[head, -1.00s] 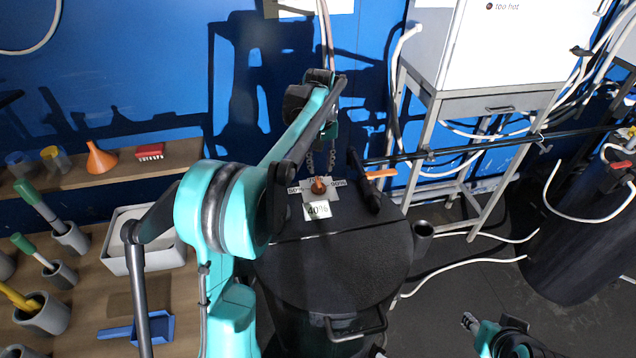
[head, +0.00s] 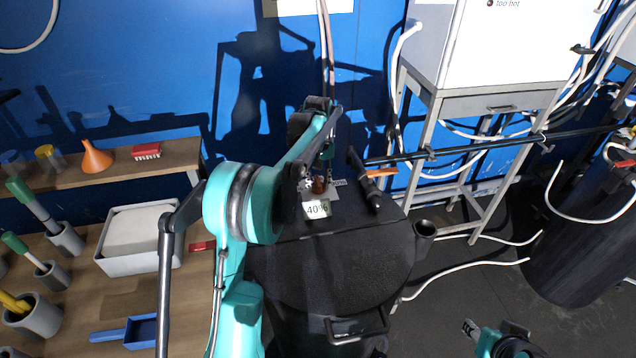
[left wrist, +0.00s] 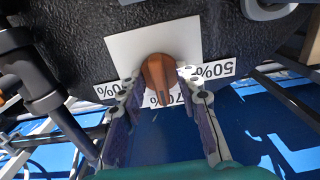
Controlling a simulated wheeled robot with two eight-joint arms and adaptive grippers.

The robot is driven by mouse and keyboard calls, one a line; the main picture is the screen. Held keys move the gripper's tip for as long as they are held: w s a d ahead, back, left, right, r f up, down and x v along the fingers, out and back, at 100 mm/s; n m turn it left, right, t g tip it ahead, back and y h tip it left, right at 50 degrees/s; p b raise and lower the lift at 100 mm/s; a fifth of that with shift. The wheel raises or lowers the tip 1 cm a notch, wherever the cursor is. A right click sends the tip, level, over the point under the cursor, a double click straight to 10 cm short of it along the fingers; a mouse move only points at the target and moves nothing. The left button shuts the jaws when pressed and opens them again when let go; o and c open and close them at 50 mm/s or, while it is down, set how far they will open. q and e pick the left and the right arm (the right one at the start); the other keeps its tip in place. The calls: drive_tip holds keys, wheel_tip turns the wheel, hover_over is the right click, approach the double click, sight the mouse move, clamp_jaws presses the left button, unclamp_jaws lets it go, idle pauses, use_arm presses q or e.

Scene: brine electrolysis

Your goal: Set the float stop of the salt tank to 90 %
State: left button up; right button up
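The salt tank is the black drum (head: 330,275) in the middle of the head view. On its top, a small orange-brown knob, the float stop (head: 319,185), sits behind a card reading 40% (head: 317,208). In the left wrist view the knob (left wrist: 158,75) stands before a white plate, with upside-down labels 50% (left wrist: 215,70) at right, 70% (left wrist: 165,98) in the middle and a partly covered 90% (left wrist: 108,90) at left. My left gripper (left wrist: 158,92) is open, one finger on each side of the knob; contact is unclear. My right gripper (head: 469,328) is low at right, away from the tank.
A black pipe-like part (head: 364,178) rises beside the knob. A white cabinet on a grey frame (head: 480,105) stands at back right. A wooden table (head: 85,285) at left holds a grey tray (head: 138,262) and several pots. White hoses cross the floor at right.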

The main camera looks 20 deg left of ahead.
use_arm(q)
clamp_jaws()
drive_tip(key=shift+r+m, duration=0.1)
drive_tip(key=shift+m, duration=0.2)
drive_tip(key=shift+m+p, duration=0.8)
drive_tip(key=shift+m, duration=0.2)
drive_tip(key=m+p, duration=0.1)
drive_tip(key=m, duration=0.2)
drive_tip(key=shift+m, duration=0.3)
drive_tip(key=m+p, duration=0.1)
drive_tip(key=m, duration=0.2)
drive_tip(key=shift+p, duration=0.35)
drive_tip(key=m+p, duration=0.1)
drive_tip(key=m, duration=0.3)
drive_tip(key=shift+m, duration=0.3)
